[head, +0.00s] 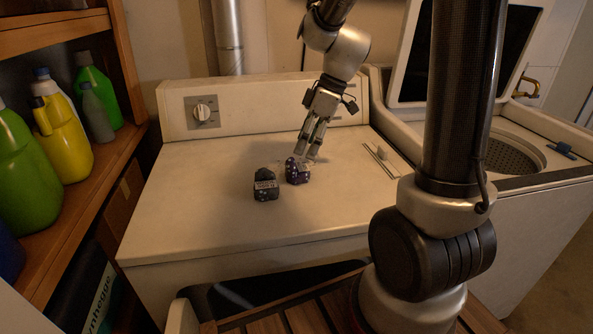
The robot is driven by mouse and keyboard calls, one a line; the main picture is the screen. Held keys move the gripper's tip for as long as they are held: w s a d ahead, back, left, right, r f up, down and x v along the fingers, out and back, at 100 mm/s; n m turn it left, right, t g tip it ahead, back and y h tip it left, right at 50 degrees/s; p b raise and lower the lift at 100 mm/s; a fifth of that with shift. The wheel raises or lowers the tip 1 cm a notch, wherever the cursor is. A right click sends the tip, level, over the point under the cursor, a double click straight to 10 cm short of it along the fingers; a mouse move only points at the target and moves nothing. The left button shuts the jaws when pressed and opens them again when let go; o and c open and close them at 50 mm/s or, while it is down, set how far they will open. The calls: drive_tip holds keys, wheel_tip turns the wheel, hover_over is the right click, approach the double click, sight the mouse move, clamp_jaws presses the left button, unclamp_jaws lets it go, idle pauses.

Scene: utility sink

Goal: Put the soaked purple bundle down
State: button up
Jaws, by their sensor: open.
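A purple bundle (296,172) with light spots rests on the white top of the dryer-like machine (190,215), near its middle. A darker grey-green bundle (265,187) with a pale band sits just left of it and nearer to me; a small gap seems to lie between them. My gripper (309,152) points down at the upper right of the purple bundle, with its fingers open. The fingertips are very close to the bundle; I cannot tell whether they touch it. Whether the purple bundle is wet does not show.
A wooden shelf at left holds green (25,175) and yellow (62,140) bottles. An open top-loading washer (510,155) stands at right. A slim pale item (381,158) lies on the machine top's right side. The top's left and front are clear.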

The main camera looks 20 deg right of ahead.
sight(294, 166)
drive_tip(key=shift+w+a+r+n, duration=0.2)
drive_tip(key=shift+a+n, duration=0.05)
drive_tip(key=shift+n, duration=0.75)
drive_tip(key=shift+a+f+n, duration=0.1)
drive_tip(key=shift+f+n, duration=0.05)
drive_tip(key=shift+n, duration=0.65)
drive_tip(key=x, duration=0.7)
drive_tip(key=shift+w+f, duration=0.15)
drive_tip(key=shift+f, duration=0.15)
drive_tip(key=shift+c, duration=0.3)
drive_tip(key=shift+r, duration=0.1)
drive_tip(key=c, duration=1.6)
